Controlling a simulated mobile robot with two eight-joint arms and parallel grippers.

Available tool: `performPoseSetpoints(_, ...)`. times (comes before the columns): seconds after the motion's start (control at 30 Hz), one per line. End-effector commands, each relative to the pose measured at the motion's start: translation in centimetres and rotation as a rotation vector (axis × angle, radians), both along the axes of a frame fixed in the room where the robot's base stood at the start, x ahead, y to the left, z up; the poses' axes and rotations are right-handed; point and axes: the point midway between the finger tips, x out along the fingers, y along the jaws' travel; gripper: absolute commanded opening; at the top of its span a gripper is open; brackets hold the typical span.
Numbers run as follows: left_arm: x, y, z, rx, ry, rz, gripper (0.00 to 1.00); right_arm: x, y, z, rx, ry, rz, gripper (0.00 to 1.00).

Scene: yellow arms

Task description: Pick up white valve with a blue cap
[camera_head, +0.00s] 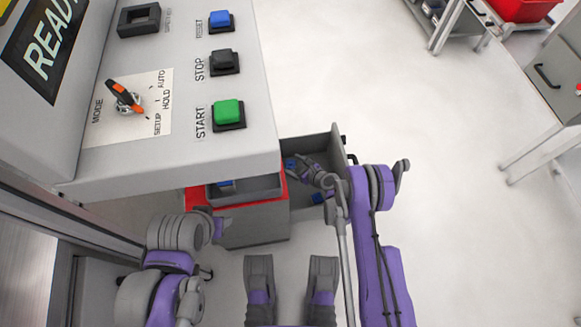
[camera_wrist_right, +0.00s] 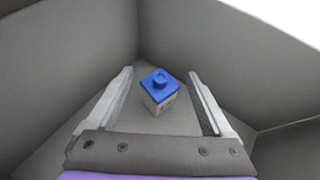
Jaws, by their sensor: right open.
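The white valve with a blue cap (camera_wrist_right: 158,95) stands in a corner of a grey drawer in the right wrist view, blue cap up. Its pale body shows below the cap. My right gripper (camera_wrist_right: 162,76) is open, with one finger on each side of the valve and a gap on both sides. In the head view my right gripper (camera_head: 300,166) reaches down into the open drawer (camera_head: 338,148). A small blue spot (camera_head: 290,164) shows by its fingers; I cannot tell if it is the same valve. My left arm is at the lower left; its fingers are unclear.
Another blue item (camera_head: 318,198) lies in the drawer by my right arm. A grey tray (camera_head: 262,188) with something blue in it sits left of the drawer, on a red top. A control panel (camera_head: 180,100) overhangs them. Open floor (camera_head: 430,170) lies to the right.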

Motion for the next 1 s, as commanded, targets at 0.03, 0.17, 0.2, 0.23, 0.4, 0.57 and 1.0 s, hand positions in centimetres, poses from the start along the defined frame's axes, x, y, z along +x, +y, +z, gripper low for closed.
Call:
performPoseSetpoints(0.03,0.0,0.0,0.01,0.0,0.0,0.0,0.5,-0.01,-0.02,0.02,0.0,0.0,0.0,0.85)
performPoseSetpoints(0.17,0.0,0.0,0.01,0.0,0.0,0.0,0.5,-0.01,-0.04,0.02,0.0,0.0,0.0,0.64)
performPoseSetpoints(0.2,0.0,0.0,0.01,0.0,0.0,0.0,0.5,-0.01,-0.04,0.02,0.0,0.0,0.0,0.56)
performPoseSetpoints(0.23,0.0,0.0,0.01,0.0,0.0,0.0,0.5,-0.02,-0.05,0.02,0.0,0.0,0.0,0.51)
performPoseSetpoints(0.4,0.0,0.0,0.0,0.0,0.0,0.0,0.5,-0.03,-0.06,-0.01,-0.001,0.0,0.0,0.2)
performPoseSetpoints(0.57,0.0,0.0,-0.01,0.0,0.0,0.0,0.5,-0.05,-0.08,-0.09,-0.003,0.0,0.001,0.0)
performPoseSetpoints(1.0,0.01,0.0,-0.04,0.0,0.0,0.0,0.5,-0.07,-0.15,-0.24,-0.007,0.0,0.002,0.0)
